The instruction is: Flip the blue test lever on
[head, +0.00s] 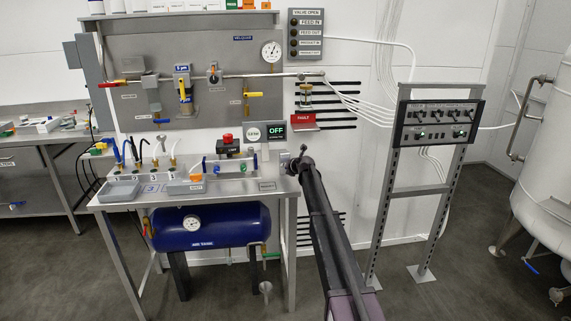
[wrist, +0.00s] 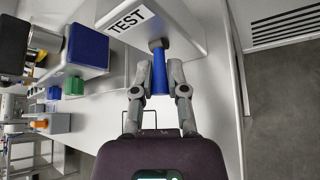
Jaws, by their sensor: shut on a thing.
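The blue test lever (wrist: 159,72) sticks out from a pale grey box (wrist: 170,30) that carries a black-on-white TEST label (wrist: 127,19) in the wrist view. My gripper (wrist: 160,92) has its two fingers on either side of the lever and is shut on it. In the head view my gripper (head: 299,163) is at the right end of the steel bench. There the lever is hidden behind my gripper and arm. A small display (head: 275,131) above the bench reads OFF in green.
The bench (head: 200,198) holds hoses, grey boxes and a red button (head: 227,138). A blue air tank (head: 210,227) lies beneath it. A switch panel on a metal frame (head: 436,122) stands to the right. Blue and green blocks (wrist: 88,47) sit left of the lever in the wrist view.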

